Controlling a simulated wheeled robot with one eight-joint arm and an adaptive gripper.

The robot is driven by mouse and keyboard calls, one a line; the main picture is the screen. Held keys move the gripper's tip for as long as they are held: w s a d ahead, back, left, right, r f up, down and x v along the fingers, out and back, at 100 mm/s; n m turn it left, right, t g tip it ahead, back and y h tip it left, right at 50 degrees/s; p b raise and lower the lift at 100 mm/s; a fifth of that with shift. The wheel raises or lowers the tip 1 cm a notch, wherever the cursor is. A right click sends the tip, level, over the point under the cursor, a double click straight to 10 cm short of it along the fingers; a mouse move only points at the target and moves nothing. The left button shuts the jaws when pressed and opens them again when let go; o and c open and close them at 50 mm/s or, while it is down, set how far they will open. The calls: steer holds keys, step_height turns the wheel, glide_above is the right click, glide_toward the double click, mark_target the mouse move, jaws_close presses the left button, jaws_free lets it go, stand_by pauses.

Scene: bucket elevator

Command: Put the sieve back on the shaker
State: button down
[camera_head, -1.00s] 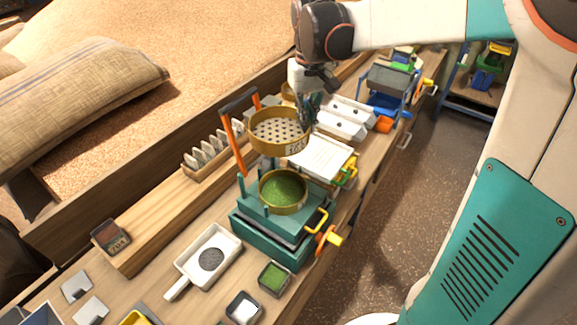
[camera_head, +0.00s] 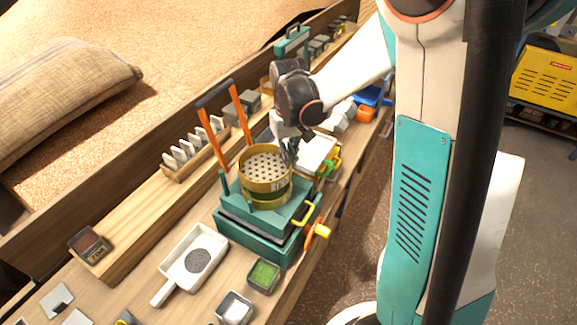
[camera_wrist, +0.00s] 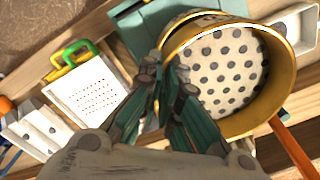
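The sieve (camera_head: 266,182), a brass ring with a perforated pale plate, is above the teal shaker (camera_head: 262,234). It sits on or just above the lower brass pan (camera_head: 272,202) on the shaker's top; I cannot tell whether they touch. It looks about level. My gripper (camera_head: 291,150) is shut on the sieve's rim at its far right side. In the wrist view the sieve (camera_wrist: 228,70) fills the upper right, with my fingertips (camera_wrist: 166,68) at its wall. The pan's green contents are hidden under the sieve.
Orange-handled clamp arms (camera_head: 213,125) rise behind the shaker's left side. A white scoop (camera_head: 192,262) and a small box of green grains (camera_head: 264,275) lie in front. A rack of white pieces (camera_head: 193,150) and a white perforated tray (camera_head: 317,152) stand nearby.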

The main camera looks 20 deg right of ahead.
steer(key=shift+f, duration=1.85)
steer(key=shift+b, duration=0.3)
steer(key=shift+f, duration=0.15)
steer(key=c, duration=1.8)
jaws_free()
